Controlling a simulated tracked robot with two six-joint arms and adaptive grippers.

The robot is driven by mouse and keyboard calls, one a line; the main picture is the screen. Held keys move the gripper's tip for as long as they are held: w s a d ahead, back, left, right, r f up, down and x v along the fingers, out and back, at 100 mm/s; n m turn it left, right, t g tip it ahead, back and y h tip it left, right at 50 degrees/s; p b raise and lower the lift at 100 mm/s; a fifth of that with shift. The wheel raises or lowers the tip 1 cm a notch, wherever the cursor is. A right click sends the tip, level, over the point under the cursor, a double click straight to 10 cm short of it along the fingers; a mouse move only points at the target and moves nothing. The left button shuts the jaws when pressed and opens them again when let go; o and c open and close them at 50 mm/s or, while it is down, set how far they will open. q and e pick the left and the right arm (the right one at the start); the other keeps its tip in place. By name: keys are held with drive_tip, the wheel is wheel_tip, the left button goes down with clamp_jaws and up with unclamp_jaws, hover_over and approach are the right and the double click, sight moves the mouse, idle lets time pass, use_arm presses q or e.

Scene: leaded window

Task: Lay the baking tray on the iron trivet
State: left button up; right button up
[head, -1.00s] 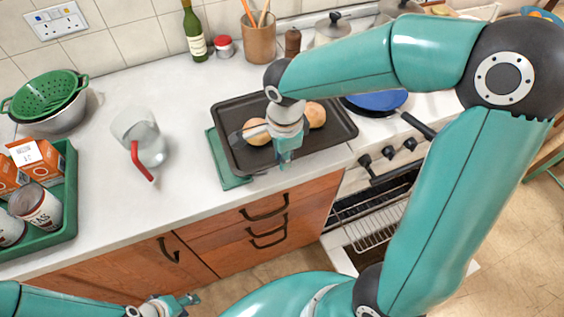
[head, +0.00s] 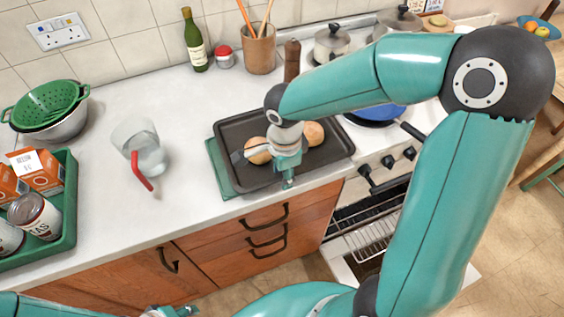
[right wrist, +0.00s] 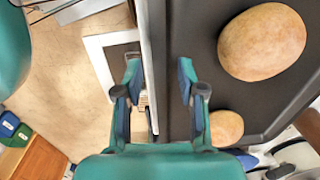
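The dark baking tray (head: 325,157) lies on the white worktop with two round bread rolls (head: 257,151) (head: 314,134) on it. Its left side rests over a green cloth (head: 220,168). My right gripper (head: 288,183) is at the tray's near edge, pointing down. In the right wrist view its fingers (right wrist: 158,92) are apart, one on each side of the tray's rim (right wrist: 156,40), with gaps visible. My left gripper (head: 175,312) is cut off at the bottom edge, so its opening cannot be judged. I cannot make out an iron trivet.
A blue pan (head: 377,113) and pots (head: 332,42) stand on the hob to the right. A clear jug (head: 140,150) with a red handle stands left of the tray. A green crate (head: 66,215) holds tins and boxes. Worktop between jug and crate is clear.

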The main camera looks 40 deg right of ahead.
wheel_tip(320, 180, up, 12)
drive_tip(key=shift+s, duration=0.25)
drive_tip(key=shift+f, duration=0.15)
idle(0.4)
